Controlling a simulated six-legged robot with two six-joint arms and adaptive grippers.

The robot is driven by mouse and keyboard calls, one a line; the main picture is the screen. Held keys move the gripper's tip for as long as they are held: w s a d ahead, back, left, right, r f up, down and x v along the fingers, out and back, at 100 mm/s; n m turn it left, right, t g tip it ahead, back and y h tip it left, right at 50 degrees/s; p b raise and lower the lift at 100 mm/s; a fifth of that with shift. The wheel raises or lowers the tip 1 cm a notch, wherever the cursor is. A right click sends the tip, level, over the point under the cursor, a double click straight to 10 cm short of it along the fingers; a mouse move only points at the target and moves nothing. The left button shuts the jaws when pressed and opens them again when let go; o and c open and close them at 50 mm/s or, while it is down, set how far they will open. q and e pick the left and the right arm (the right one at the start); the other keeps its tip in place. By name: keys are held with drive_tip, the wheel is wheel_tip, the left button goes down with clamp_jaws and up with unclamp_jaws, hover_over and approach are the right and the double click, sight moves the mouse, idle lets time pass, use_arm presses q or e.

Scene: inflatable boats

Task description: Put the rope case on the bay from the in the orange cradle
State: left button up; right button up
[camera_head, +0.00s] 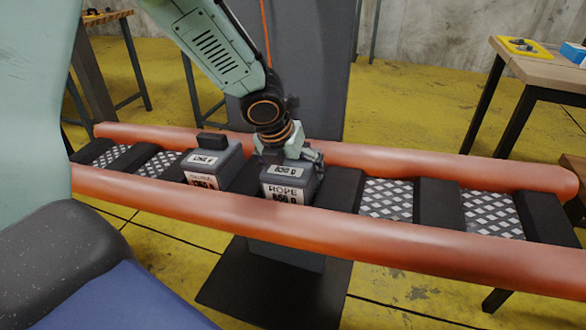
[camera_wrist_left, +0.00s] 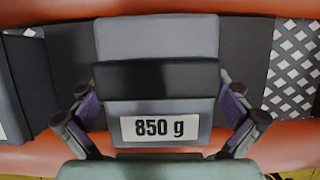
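The rope case (camera_head: 290,188) is a dark grey box with a raised black handle block and a white label reading ROPE and 850 g. It sits upright in the orange cradle (camera_head: 400,235), between the two tubes. My left gripper (camera_head: 300,157) is right over it, coming down from above. In the left wrist view the case's top (camera_wrist_left: 155,75) fills the middle, with my left gripper's fingers (camera_wrist_left: 160,112) on either side of it. Whether the pads press on it or stand just clear cannot be told. My right gripper is in neither view.
A second grey labelled case (camera_head: 213,163) stands in the cradle just left of the rope case. Bare chequered plates (camera_head: 387,198) between black dividers lie to the right. A wooden table (camera_head: 545,62) with a yellow tray and blue box stands at the back right.

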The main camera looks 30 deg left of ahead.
use_arm(q)
drive_tip(key=shift+s+f, duration=0.1)
drive_tip(key=shift+f, duration=0.05)
drive_tip(key=shift+r, duration=0.45)
drive_tip(key=v, duration=1.1)
drive_tip(key=shift+s+r, duration=0.1)
drive_tip(key=shift+s, duration=0.05)
drive_tip(key=x, duration=1.1)
drive_tip(key=shift+w+f+p, duration=0.25)
drive_tip(key=shift+w+p, duration=0.05)
drive_tip(key=shift+p, duration=0.05)
drive_tip(key=shift+s+r, duration=0.15)
drive_tip(key=shift+r, duration=0.1)
drive_tip(key=shift+f, duration=0.2)
